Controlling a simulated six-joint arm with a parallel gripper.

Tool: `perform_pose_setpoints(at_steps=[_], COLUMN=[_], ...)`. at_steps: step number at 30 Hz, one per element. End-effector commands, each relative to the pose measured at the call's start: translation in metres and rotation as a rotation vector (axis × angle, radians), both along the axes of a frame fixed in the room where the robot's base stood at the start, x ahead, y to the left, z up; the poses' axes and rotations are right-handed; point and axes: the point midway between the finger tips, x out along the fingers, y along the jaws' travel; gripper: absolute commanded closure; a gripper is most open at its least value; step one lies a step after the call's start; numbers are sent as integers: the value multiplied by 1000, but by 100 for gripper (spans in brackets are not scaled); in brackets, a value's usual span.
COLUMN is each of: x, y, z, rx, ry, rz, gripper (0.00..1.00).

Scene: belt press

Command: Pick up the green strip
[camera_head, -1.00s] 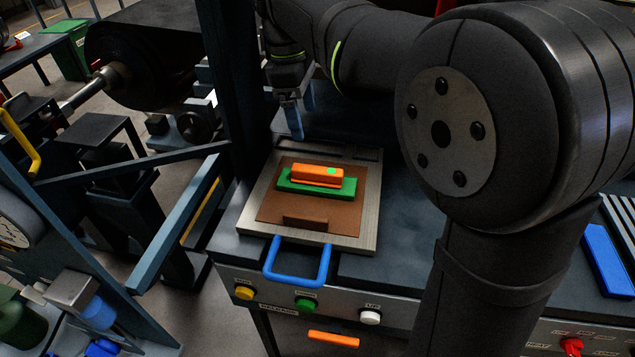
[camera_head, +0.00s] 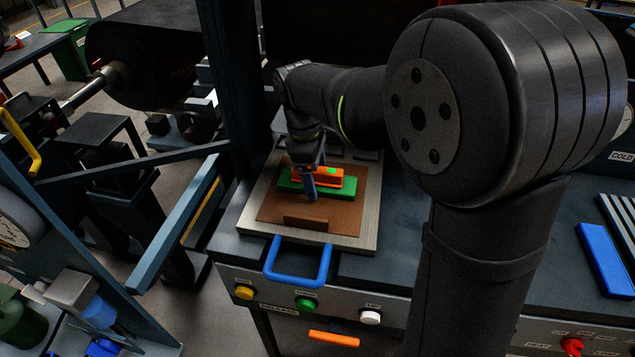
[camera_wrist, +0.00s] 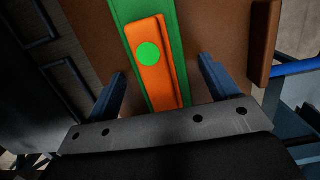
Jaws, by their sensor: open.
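The green strip (camera_head: 345,187) lies on a brown sheet on the press plate. An orange block (camera_head: 327,177) with a green dot lies on top of the strip and hides its middle. In the wrist view the green strip (camera_wrist: 122,12) runs lengthwise under the orange block (camera_wrist: 158,68), both ahead of my gripper. My gripper (camera_head: 309,190) is over the strip in the head view. In the wrist view my gripper (camera_wrist: 164,68) is open, with one blue finger on each side of the strip and block. Whether the fingers touch the strip cannot be told.
The brown sheet (camera_head: 340,215) lies on a pale metal plate (camera_head: 365,241) with a blue handle (camera_head: 296,276) at its front. A small brown raised block (camera_head: 306,223) stands near the sheet's front. A dark upright post (camera_head: 232,80) stands close on the left.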

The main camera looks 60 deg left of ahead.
Motion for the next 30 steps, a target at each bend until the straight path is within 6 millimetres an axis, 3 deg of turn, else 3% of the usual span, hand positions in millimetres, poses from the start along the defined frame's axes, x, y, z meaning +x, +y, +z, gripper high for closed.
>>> perform_pose_setpoints(at_steps=[9,17,30], x=[1,1,1], y=[-1,-1,0], z=[-6,-6,3], rx=[1,1,4], ry=[-1,-1,-1], rz=[-1,-1,-1], gripper=[22,73,75])
